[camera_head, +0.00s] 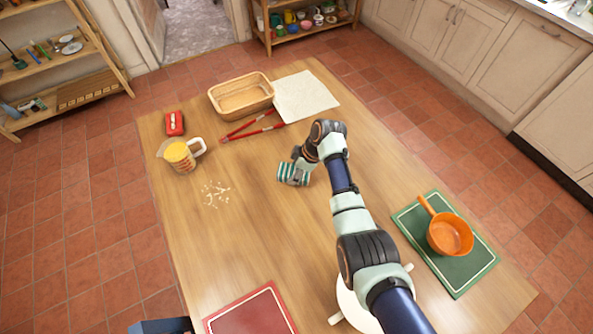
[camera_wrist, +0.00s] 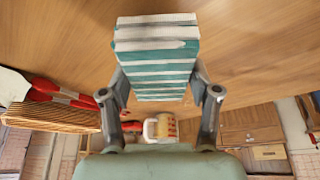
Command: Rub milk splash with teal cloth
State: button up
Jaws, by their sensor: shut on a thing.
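The teal cloth (camera_head: 293,172) is a folded block with teal and white stripes, near the middle of the wooden table. My gripper (camera_wrist: 158,88) is shut on the cloth, which fills the space between its two fingers in the wrist view (camera_wrist: 155,50). In the head view my gripper (camera_head: 299,166) is mostly hidden by the arm and cloth. The milk splash (camera_head: 214,194) is a scatter of small white spots on the table, left of the cloth and a clear gap away from it. I cannot tell whether the cloth touches the table.
A measuring jug (camera_head: 179,156) with yellow contents stands above the splash, beside a red object (camera_head: 174,123). Red tongs (camera_head: 250,130), a basket (camera_head: 241,98) and a white sheet (camera_head: 305,96) lie at the back. An orange pan (camera_head: 449,235) sits on a green board (camera_head: 410,222). The table between cloth and splash is clear.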

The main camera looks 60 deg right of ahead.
jog(key=shift+r+p, duration=1.45)
jog(key=shift+r, duration=0.55)
